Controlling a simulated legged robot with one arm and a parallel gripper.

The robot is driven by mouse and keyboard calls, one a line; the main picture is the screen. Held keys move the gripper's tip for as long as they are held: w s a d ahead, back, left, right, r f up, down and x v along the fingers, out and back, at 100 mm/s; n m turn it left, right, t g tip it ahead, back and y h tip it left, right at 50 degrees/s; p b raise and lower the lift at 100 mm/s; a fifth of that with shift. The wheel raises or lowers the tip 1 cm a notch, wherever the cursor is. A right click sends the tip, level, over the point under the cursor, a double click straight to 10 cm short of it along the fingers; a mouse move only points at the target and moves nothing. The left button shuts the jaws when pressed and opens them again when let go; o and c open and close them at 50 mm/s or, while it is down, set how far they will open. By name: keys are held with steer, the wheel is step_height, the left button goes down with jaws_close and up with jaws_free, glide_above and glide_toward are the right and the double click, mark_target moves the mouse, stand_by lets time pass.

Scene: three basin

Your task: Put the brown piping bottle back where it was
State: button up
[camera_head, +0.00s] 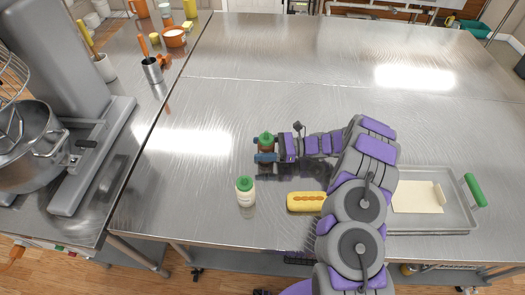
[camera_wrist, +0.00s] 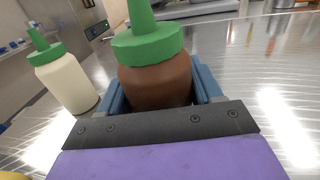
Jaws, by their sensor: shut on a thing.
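The brown piping bottle (camera_wrist: 156,80) has a green cap with a nozzle and stands roughly upright between the blue fingers of my gripper. My gripper (camera_head: 265,157) is shut on it; in the head view the bottle (camera_head: 266,143) shows at the end of my arm, above the steel table. Whether its base touches the table is hidden by my gripper. A cream piping bottle with a green cap (camera_head: 245,192) stands on the table, nearer and to the left of my gripper. It also shows at the left in the wrist view (camera_wrist: 65,82).
A stand mixer (camera_head: 62,130) is on the left counter. The table's far part is clear.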

steer(key=shift+f, duration=0.55)
steer(key=shift+r, duration=0.15)
steer(key=shift+a, duration=0.1)
steer(key=o, duration=1.1)
steer(key=shift+o, duration=0.2)
steer(key=d, duration=0.4)
steer(key=w+d+p, duration=0.1)
steer(key=d, duration=0.3)
steer(key=d+p, duration=0.1)
steer(key=d, duration=0.3)
steer(key=shift+w, duration=0.25)
